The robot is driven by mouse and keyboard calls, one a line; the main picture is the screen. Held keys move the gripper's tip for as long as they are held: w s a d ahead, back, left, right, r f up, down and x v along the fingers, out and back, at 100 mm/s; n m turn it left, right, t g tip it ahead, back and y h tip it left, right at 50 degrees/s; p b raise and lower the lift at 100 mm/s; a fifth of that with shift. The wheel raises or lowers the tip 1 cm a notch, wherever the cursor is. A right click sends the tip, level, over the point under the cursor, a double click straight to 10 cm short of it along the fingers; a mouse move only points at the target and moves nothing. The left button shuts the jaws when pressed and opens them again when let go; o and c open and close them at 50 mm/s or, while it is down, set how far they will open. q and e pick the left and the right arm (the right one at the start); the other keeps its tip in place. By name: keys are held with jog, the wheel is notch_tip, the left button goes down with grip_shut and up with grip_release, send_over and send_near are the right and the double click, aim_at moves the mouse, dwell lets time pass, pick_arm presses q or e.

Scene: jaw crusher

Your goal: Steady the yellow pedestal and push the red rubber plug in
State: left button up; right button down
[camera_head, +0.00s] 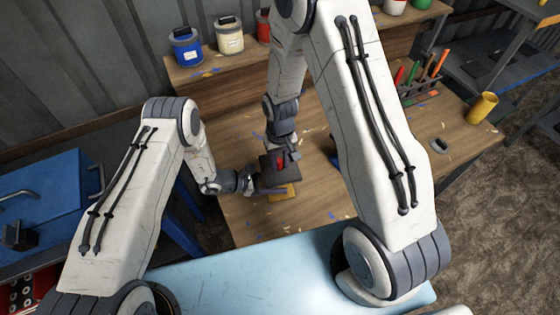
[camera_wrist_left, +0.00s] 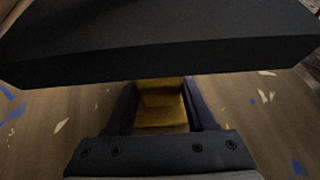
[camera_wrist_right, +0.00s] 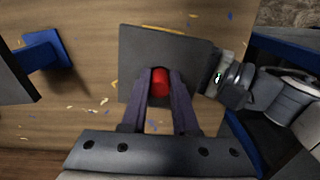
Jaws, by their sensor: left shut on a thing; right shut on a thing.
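The yellow pedestal (camera_head: 286,194) stands on the wooden table under a dark square plate (camera_head: 291,174). My left gripper (camera_head: 272,190) reaches in low from the left. In the left wrist view its fingers are shut on the yellow pedestal (camera_wrist_left: 160,104), beneath the dark plate (camera_wrist_left: 160,60). My right gripper (camera_wrist_right: 160,84) is over the plate (camera_wrist_right: 135,50), its fingers shut on the red rubber plug (camera_wrist_right: 160,82). The plug also shows as a small red patch in the head view (camera_head: 280,160). How deep the plug sits in the plate is hidden.
A blue pedestal (camera_wrist_right: 48,50) with another dark plate stands nearby. A shelf behind holds a blue can (camera_head: 187,48) and a cream can (camera_head: 229,37). A tool rack (camera_head: 420,92) and yellow cup (camera_head: 482,107) stand at right. The front tabletop is clear.

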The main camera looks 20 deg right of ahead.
jog(key=c, duration=0.6)
grip_release()
notch_tip(320, 180, up, 12)
pick_arm(q)
jog(key=o, duration=1.1)
jog(key=shift+c, duration=0.2)
